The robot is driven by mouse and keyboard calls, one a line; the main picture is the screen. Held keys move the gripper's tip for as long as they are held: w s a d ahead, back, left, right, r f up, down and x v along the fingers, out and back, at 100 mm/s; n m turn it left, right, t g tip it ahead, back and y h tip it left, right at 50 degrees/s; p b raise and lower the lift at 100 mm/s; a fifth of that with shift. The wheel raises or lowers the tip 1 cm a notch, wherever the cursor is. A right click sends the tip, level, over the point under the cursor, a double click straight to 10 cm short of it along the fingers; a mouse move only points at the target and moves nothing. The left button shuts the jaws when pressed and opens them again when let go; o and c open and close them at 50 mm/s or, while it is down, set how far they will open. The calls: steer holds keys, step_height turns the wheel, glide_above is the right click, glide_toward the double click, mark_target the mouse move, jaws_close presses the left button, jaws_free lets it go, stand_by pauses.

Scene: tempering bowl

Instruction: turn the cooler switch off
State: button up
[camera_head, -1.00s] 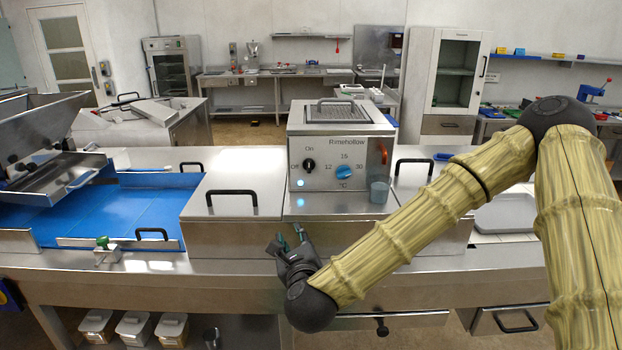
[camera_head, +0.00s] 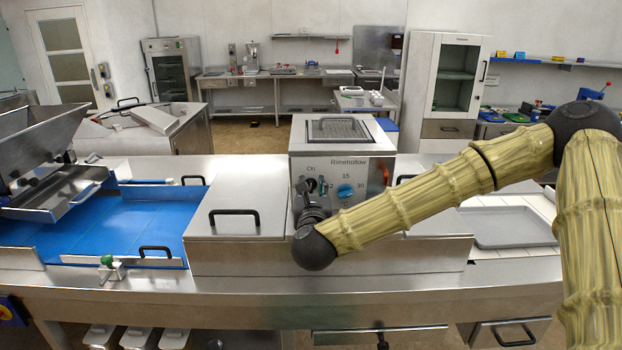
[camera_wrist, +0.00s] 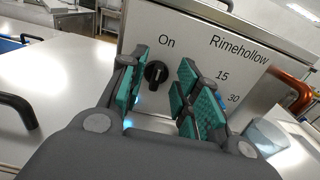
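The cooler (camera_head: 345,142), a steel box marked Rimehollow, stands on the worktop. Its black on/off switch knob shows in the wrist view (camera_wrist: 156,74), below and left of the word On; its white pointer mark stands roughly upright. In the head view my gripper mostly hides the knob. A light glows at the panel below the knob. My gripper (camera_head: 313,188) is in front of the panel's left part. In the wrist view its teal-padded fingers (camera_wrist: 160,88) are open, with the knob between them, beyond the tips. I cannot tell whether they touch it.
A blue temperature dial (camera_head: 345,191) sits right of the switch, partly behind the right finger in the wrist view. A clear cup (camera_wrist: 268,138) stands close by. Lidded steel bins with black handles (camera_head: 234,213) flank the cooler.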

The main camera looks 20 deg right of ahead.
steer(key=shift+p+x, duration=0.35)
steer(key=shift+x, duration=0.75)
steer(key=shift+c, duration=0.2)
steer(key=c, duration=0.6)
